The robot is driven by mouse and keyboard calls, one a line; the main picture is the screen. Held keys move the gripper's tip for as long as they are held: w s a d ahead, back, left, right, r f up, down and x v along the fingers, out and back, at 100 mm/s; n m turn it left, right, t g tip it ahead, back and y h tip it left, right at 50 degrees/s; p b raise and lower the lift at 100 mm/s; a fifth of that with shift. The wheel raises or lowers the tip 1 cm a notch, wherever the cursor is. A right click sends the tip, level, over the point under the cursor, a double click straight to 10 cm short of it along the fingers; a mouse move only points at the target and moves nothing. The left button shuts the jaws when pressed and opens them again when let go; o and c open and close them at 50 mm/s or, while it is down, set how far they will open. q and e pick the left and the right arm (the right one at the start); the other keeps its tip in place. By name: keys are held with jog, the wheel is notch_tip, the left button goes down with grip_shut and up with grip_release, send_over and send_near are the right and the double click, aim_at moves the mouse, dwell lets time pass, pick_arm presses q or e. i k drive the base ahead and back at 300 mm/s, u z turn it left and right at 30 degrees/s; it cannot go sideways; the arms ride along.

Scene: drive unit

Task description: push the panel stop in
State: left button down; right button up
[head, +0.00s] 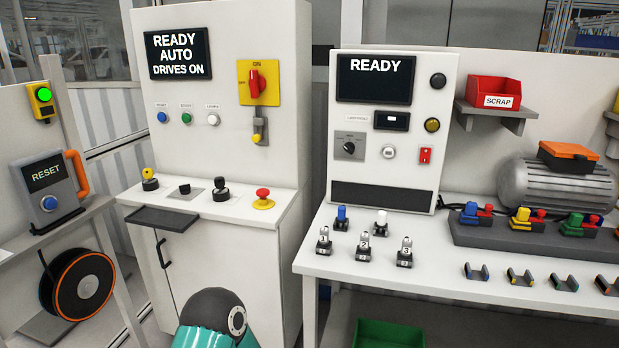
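The panel stop is a red mushroom button (263,193) on a yellow base. It stands on the sloped desk of the white control cabinet (280,225), near the desk's right end. From this view I cannot tell whether the button is in or out. The cabinet's screen (178,55) reads READY, AUTO, DRIVES ON. A dark and teal link of my own arm shows at the bottom centre, below the desk. Neither of my grippers is in view.
Two black-based controls, one a joystick (220,189), stand left of the stop. A dark shelf (162,218) juts from the desk front. A workbench (330,262) with a second panel stands at the right. A RESET box (47,188) is at the left.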

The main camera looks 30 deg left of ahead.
aim_at(262, 192)
jog(key=u, duration=0.05)
jog(key=i, duration=0.95)
jog(key=u, duration=0.55)
